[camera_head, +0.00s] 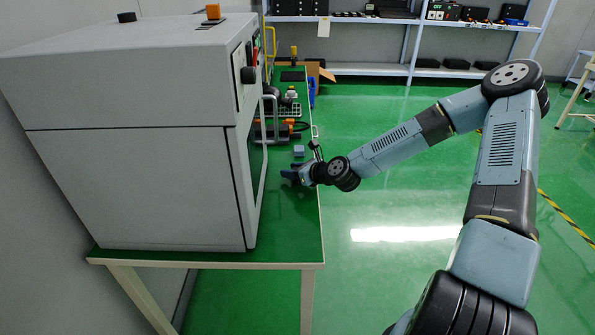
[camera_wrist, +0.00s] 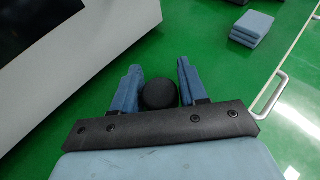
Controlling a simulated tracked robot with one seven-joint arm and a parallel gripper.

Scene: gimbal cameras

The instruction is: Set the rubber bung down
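The rubber bung (camera_wrist: 159,94) shows in the wrist view as a dark round piece between the two blue fingers. It fills the gap and appears to touch both of them. My gripper (camera_wrist: 160,85) is shut on it. In the head view my gripper (camera_head: 288,177) is over the green bench top (camera_head: 308,225), near its right edge and beside the big grey machine. The bung cannot be made out there. The bung's underside is hidden, so I cannot tell whether it touches the bench.
The grey machine (camera_head: 140,185) stands close on the left. Stacked blue-grey blocks (camera_wrist: 252,28) lie beyond my gripper; they also show in the head view (camera_head: 299,151). Clutter, including a wire rack (camera_head: 285,110), fills the far bench. The near bench strip is clear.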

